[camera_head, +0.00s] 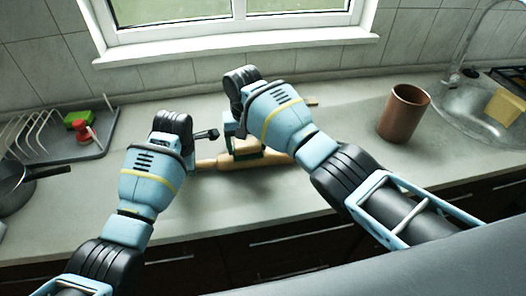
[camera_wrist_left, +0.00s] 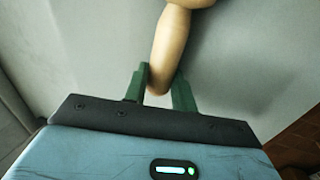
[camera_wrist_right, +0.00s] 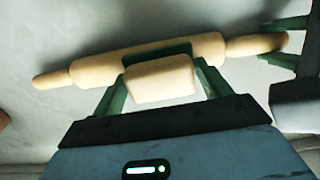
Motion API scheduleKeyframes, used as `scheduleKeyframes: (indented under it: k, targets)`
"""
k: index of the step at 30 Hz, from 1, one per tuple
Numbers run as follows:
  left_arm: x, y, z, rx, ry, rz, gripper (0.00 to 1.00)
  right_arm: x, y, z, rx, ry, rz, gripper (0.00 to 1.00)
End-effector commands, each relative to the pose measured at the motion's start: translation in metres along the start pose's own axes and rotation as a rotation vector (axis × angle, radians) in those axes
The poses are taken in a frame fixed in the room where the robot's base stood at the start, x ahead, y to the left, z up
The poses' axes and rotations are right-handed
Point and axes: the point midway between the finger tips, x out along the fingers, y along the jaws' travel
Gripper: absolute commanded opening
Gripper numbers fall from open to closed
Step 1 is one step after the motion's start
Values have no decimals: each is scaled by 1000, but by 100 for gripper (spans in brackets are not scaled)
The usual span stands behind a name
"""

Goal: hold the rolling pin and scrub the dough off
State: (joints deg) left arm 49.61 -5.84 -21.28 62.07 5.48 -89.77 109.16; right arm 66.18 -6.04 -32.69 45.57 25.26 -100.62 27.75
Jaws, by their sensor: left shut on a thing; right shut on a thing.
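The wooden rolling pin (camera_head: 272,162) lies crosswise near the middle of the counter, partly hidden by my right arm. My left gripper (camera_wrist_left: 160,85) is shut on one handle of the rolling pin (camera_wrist_left: 172,45). It also shows at the right of the right wrist view (camera_wrist_right: 287,42). My right gripper (camera_wrist_right: 163,85) is shut on a pale scrubber block (camera_wrist_right: 160,80) with a dark green layer. The green side appears to be against the pin's barrel (camera_wrist_right: 95,70), nearer the held handle than the free one. I cannot make out any dough on the visible wood.
A brown cup (camera_head: 403,113) stands at the right, before the sink (camera_head: 462,105) with a yellow block (camera_head: 505,107). A dish rack (camera_head: 75,150) with a green and red item and a dark pan (camera_head: 15,182) are at the left. The counter (camera_head: 345,125) between pin and cup is clear.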

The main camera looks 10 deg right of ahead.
Motion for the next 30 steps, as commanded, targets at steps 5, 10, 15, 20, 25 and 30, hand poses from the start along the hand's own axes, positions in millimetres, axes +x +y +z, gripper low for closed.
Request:
scheduleKeyframes:
  k: [5,10,15,20,25,30]
  targets:
    - [-1,0,0,0,0,1,6,-18,0,-1,0,4,-1,58]
    - [-1,0,0,0,0,1,6,-35,0,-1,0,4,-1,58]
    - [-1,0,0,0,0,1,6,-53,0,-1,0,5,-1,58]
    - [-1,0,0,0,0,1,6,-69,0,-1,0,4,-1,58]
    - [-1,0,0,0,0,1,6,-87,0,-1,0,4,-2,58]
    - [-1,0,0,0,0,1,6,-104,0,0,0,5,-1,58]
